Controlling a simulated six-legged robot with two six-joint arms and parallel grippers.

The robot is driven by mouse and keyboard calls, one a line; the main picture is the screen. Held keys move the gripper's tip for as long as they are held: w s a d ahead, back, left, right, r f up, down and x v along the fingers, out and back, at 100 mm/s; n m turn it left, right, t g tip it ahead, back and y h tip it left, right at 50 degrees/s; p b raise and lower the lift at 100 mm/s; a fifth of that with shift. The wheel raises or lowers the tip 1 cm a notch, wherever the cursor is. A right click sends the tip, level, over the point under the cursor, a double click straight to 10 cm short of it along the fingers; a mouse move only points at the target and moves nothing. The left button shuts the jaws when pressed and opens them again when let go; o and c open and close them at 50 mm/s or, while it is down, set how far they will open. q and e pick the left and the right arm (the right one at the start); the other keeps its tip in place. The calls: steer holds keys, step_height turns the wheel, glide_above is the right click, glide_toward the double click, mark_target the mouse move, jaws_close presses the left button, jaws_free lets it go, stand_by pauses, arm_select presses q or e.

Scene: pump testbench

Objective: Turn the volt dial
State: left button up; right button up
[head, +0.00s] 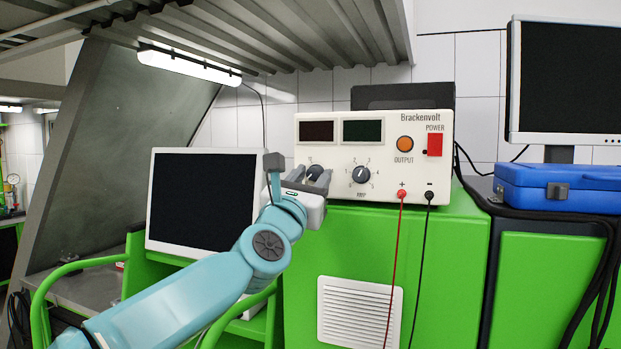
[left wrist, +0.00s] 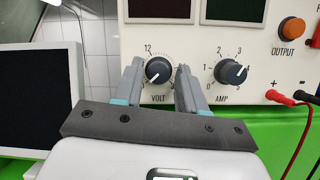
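The volt dial (head: 315,172) is a dark round knob on the front of the white Brackenvolt power supply (head: 385,137), partly hidden by a finger in the head view. In the left wrist view the volt dial (left wrist: 158,70) shows whole, its white pointer mark to the lower left, with 12 printed above it. My left gripper (head: 297,171) is in front of the panel. In the left wrist view its fingers (left wrist: 159,72) stand open on either side of the volt dial, with a small gap to it on each side. My right gripper is not in view.
The amp dial (head: 361,174) is close to the right of the volt dial. Red (head: 401,194) and black (head: 429,195) leads hang from the panel's lower right. A dark monitor (head: 200,200) stands left of the supply, and a blue case (head: 557,188) lies to the right.

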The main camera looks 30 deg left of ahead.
arm_select(q)
steer(key=c, duration=0.5)
steer(key=shift+s+r, duration=0.15)
steer(key=shift+s, duration=0.15)
jaws_close()
steer(key=shift+a, duration=0.1)
